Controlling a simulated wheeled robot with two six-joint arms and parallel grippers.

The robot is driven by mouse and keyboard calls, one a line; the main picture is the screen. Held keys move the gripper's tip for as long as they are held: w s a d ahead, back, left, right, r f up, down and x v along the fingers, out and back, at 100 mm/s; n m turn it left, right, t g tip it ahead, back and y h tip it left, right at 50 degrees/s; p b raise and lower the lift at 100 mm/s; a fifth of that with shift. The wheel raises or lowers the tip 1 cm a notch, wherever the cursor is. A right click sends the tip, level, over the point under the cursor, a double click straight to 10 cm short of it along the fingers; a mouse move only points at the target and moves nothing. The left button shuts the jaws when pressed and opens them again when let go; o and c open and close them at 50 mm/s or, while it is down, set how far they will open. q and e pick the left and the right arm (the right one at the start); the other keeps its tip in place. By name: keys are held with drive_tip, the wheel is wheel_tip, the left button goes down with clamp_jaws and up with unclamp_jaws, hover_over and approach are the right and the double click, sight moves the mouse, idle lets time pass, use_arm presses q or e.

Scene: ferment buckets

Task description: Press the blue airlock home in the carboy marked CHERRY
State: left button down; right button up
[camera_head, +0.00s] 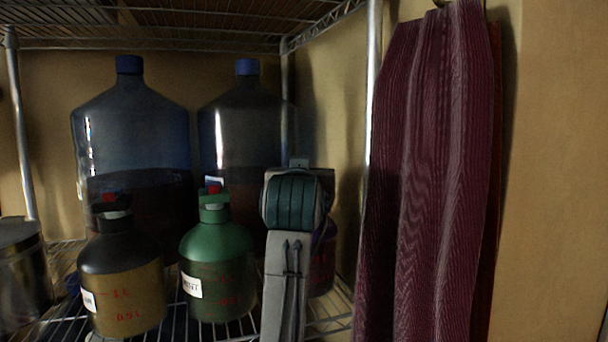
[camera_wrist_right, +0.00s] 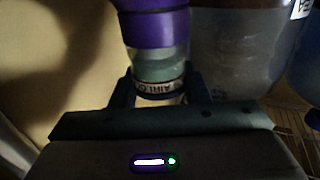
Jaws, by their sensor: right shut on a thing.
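My right gripper (camera_wrist_right: 158,92) is shut on a clear cylinder (camera_wrist_right: 160,70) with a green band and a lettered ring, whose lettering looks like part of "AIRLOCK". A purple part (camera_wrist_right: 155,28) adjoins its far end; I cannot tell whether it belongs to the same piece. In the head view my right arm hides the gripper and what it holds. No label reading CHERRY is legible, and I cannot single out a blue airlock. Two big carboys, left (camera_head: 130,130) and right (camera_head: 240,120), have blue tops. My left gripper is in neither view.
A yellow-brown jug (camera_head: 125,290) with a dark top and a green jug (camera_head: 215,250) stand at the front of the wire shelf. A purple and dark red vessel (camera_head: 322,265) is mostly behind my arm. A metal pot (camera_head: 18,275) is far left. A maroon cloth (camera_head: 425,180) hangs at right.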

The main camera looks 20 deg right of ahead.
drive_tip(key=shift+w+p, duration=0.1)
drive_tip(key=shift+p, duration=0.2)
idle(0.8)
drive_tip(key=o, duration=1.1)
